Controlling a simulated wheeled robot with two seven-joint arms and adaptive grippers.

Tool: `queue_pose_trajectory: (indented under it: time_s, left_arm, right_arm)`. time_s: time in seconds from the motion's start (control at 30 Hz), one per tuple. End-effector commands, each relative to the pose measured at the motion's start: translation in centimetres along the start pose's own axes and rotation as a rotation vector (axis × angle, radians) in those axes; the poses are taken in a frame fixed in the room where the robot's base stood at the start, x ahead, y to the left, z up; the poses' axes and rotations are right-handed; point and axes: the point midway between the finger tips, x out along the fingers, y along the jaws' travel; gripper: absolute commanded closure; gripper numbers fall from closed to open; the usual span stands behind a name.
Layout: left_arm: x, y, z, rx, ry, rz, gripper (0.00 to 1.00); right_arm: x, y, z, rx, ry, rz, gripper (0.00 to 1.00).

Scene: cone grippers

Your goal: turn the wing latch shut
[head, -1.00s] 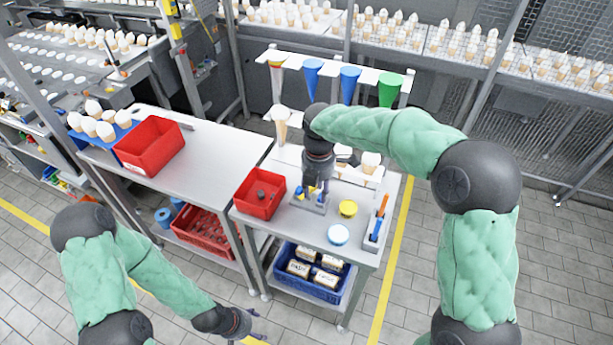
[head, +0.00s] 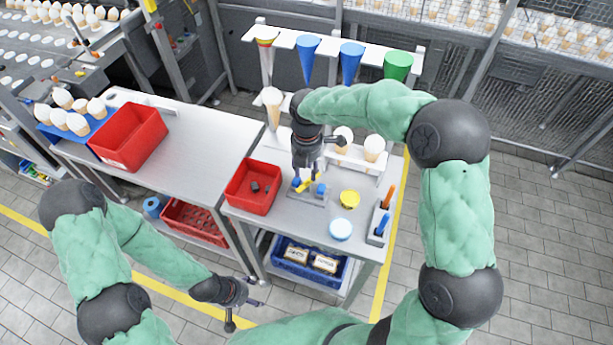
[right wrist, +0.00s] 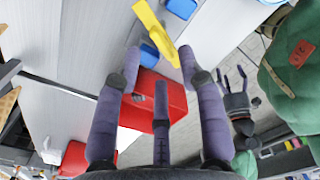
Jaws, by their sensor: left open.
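The wing latch has a yellow wing (head: 307,186) and blue blocks on a grey plate (head: 310,199) on the small cart. In the right wrist view the yellow wing (right wrist: 158,34) lies diagonally, with one blue block (right wrist: 181,7) beside its upper part and another (right wrist: 149,55) near its lower part. My right gripper (head: 308,172) points down at the latch and partly hides it from the head. Its fingers (right wrist: 160,62) are spread, with the wing's lower end between or just beyond the tips; contact is unclear. My left gripper (head: 246,308) is open and empty, low at the front.
A red bin (head: 253,187) stands left of the latch. A yellow lid (head: 349,198), a blue-white disc (head: 340,230) and a tool holder (head: 379,224) stand to its right. A rack with cones (head: 351,62) rises behind. A bigger table (head: 200,140) stands to the left.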

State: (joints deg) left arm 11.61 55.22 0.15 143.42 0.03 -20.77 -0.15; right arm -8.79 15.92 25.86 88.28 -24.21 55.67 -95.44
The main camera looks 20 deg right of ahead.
Motion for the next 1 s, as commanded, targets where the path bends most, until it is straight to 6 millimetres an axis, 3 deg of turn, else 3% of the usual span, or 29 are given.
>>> queue_pose_trajectory:
  time_s: [0.1,0.23,0.63,0.77,1.0]
  left_arm:
    - [0.5,-0.2,0.0,0.0,0.0,0.0,0.32]
    - [0.6,-0.2,0.0,0.0,0.0,0.0,0.32]
    - [0.7,-0.2,0.0,0.0,0.0,0.0,0.32]
    - [0.7,-0.2,0.0,0.0,0.0,0.0,0.32]
    - [0.7,-0.2,0.0,0.0,0.0,0.0,0.32]
  right_arm:
    - [1.9,-0.1,0.0,0.0,0.0,-0.002,0.6]
    - [2.9,0.0,0.0,-0.001,-0.001,0.0,0.6]
    - [3.5,0.0,0.0,0.0,0.0,0.001,0.6]
    - [3.5,0.0,0.0,0.0,0.0,0.001,0.97]
    - [3.5,0.0,0.0,0.001,0.0,0.001,1.0]
